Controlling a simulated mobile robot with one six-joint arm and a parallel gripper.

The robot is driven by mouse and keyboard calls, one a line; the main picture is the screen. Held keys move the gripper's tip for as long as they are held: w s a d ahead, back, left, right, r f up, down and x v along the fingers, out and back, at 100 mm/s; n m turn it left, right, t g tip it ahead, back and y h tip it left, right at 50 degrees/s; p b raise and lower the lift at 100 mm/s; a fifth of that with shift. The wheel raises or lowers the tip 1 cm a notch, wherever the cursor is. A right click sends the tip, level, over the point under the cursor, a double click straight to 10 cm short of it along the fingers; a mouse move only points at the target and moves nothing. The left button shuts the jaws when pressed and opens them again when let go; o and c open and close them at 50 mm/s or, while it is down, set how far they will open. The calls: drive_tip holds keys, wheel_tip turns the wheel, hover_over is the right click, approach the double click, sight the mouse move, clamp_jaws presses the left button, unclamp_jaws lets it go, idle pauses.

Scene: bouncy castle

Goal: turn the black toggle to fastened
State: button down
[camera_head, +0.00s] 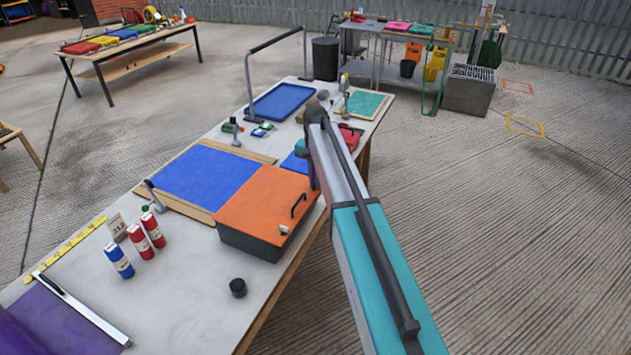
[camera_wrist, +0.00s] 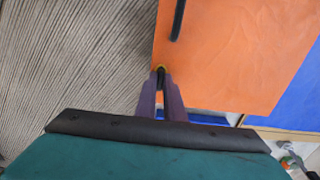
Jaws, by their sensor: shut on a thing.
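In the wrist view, my gripper (camera_wrist: 161,76) has its two purple fingers closed around a slim black toggle (camera_wrist: 161,80). A small yellow patch shows at the toggle's tip. The toggle stands at the edge of an orange lid (camera_wrist: 235,50), which has a black bar handle (camera_wrist: 178,20). In the head view the orange lid (camera_head: 262,198) covers a dark box (camera_head: 248,243) on the table, with its handle (camera_head: 298,205) near the right edge. My arm hides the toggle and fingertips there, and I cannot tell whether the toggle is at fastened.
A blue panel (camera_head: 195,176) lies beside the box on the long table (camera_head: 190,275). Red bottles (camera_head: 140,241), a blue bottle (camera_head: 118,260) and a black cap (camera_head: 238,288) stand in front. Concrete floor (camera_head: 500,230) to the right is open.

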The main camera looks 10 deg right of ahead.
drive_tip(key=shift+d+n, duration=0.1)
drive_tip(key=shift+n, duration=0.3)
drive_tip(key=n+b, duration=0.1)
drive_tip(key=n, duration=0.3)
drive_tip(key=shift+f, duration=0.1)
drive_tip(key=n+b, duration=0.1)
drive_tip(key=n, duration=0.4)
drive_tip(key=shift+n, duration=0.3)
drive_tip(key=n, duration=0.3)
drive_tip(key=shift+n+b, duration=0.3)
drive_tip(key=shift+b, duration=0.1)
drive_tip(key=shift+n, duration=2)
drive_tip(key=c, duration=1.9)
unclamp_jaws()
drive_tip(key=shift+o, duration=0.2)
